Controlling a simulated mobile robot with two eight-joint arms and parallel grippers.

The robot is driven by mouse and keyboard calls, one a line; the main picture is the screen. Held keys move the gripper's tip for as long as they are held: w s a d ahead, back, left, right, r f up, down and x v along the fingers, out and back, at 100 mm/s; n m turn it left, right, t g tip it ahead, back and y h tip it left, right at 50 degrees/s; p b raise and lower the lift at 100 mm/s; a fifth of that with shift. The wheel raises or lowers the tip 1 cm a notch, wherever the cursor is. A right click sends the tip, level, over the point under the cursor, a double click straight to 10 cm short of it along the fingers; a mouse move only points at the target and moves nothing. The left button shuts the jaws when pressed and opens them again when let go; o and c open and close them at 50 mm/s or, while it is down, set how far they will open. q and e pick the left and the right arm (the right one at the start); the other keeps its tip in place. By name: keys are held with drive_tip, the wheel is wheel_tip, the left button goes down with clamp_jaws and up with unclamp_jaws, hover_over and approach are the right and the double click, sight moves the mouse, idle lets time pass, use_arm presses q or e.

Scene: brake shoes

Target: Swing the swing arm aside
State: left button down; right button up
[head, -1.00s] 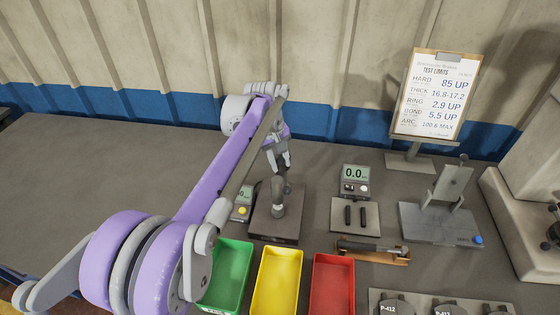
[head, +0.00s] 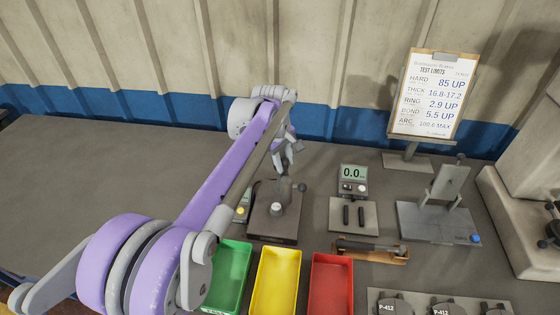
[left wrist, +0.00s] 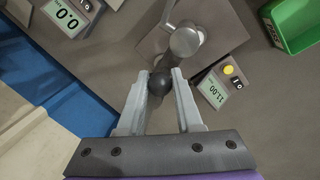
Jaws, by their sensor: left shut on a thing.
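The swing arm (left wrist: 186,40) is a grey bar on a stand with a square plate (head: 270,237). It has a grey cylinder and a dark ball knob (left wrist: 160,83) at its end. In the left wrist view my left gripper (left wrist: 162,76) has its two fingers on either side of the knob, shut on it. In the head view my left gripper (head: 292,158) is behind the stand, and my purple arm covers part of the area. My right gripper is in neither view.
A gauge (head: 242,206) stands left of the stand, and another display (head: 354,175) stands to the right. Green (head: 228,275), yellow (head: 276,283) and red (head: 331,284) bins sit in front. A test-limits board (head: 430,93) stands behind. The bench at left is clear.

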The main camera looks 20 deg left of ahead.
use_arm(q)
drive_tip(key=w+d+n+y+p, duration=0.2)
drive_tip(key=w+n, duration=0.3)
drive_tip(key=n, duration=0.8)
drive_tip(key=shift+w+d, duration=0.25)
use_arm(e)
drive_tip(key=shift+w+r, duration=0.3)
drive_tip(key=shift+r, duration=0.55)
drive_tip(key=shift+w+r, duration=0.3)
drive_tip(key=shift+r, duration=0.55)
use_arm(q)
drive_tip(key=shift+n, duration=0.3)
drive_tip(key=c, duration=0.6)
unclamp_jaws()
drive_tip(key=shift+r, duration=0.1)
drive_tip(key=v, duration=0.5)
drive_tip(key=p+v, duration=0.1)
drive_tip(key=v, duration=0.4)
drive_tip(key=shift+w+d+r, duration=0.15)
drive_tip(key=shift+d+r, duration=0.05)
drive_tip(key=shift+r, duration=0.15)
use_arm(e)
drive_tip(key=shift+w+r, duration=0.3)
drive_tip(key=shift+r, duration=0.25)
